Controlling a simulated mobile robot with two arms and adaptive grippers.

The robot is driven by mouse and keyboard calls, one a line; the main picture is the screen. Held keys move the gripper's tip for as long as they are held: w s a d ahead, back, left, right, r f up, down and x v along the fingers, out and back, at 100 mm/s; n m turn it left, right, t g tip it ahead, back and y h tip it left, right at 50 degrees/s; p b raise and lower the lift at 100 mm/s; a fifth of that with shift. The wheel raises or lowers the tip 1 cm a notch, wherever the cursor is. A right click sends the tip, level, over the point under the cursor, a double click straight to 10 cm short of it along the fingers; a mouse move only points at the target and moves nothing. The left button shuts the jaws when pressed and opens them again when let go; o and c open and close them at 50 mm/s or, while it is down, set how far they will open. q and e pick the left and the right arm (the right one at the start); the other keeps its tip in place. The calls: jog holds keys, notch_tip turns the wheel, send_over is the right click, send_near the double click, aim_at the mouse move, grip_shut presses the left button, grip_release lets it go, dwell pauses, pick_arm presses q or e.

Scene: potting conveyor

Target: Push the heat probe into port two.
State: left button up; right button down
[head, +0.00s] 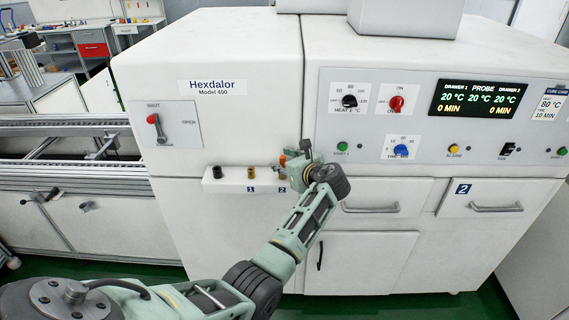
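A white ledge (232,184) on the front of the oven holds a black fitting (217,172) and a brass port (251,172) above a label "1" (251,189). A label "2" (281,189) is to its right; port two above it is mostly hidden by my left gripper (298,160). The gripper is at the ledge's right end. A small orange part (282,161) and a dark piece (305,146) show at its fingers. They may belong to the heat probe, but I cannot tell. Whether the fingers are closed is unclear. My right gripper is out of view.
The control panel (430,115) is right of my gripper, with a display (478,98) reading PROBE 20 °C. Drawers with handles (370,208) are below it. A red-handled lever (157,128) is on the left. A conveyor (70,175) runs off to the left.

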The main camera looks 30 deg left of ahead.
pick_arm(q)
jog(key=shift+d, duration=0.15)
jog(key=v, duration=1.1)
jog(key=shift+s+d+r, duration=0.15)
jog(key=shift+s+d, duration=0.1)
jog(key=shift+d, duration=0.05)
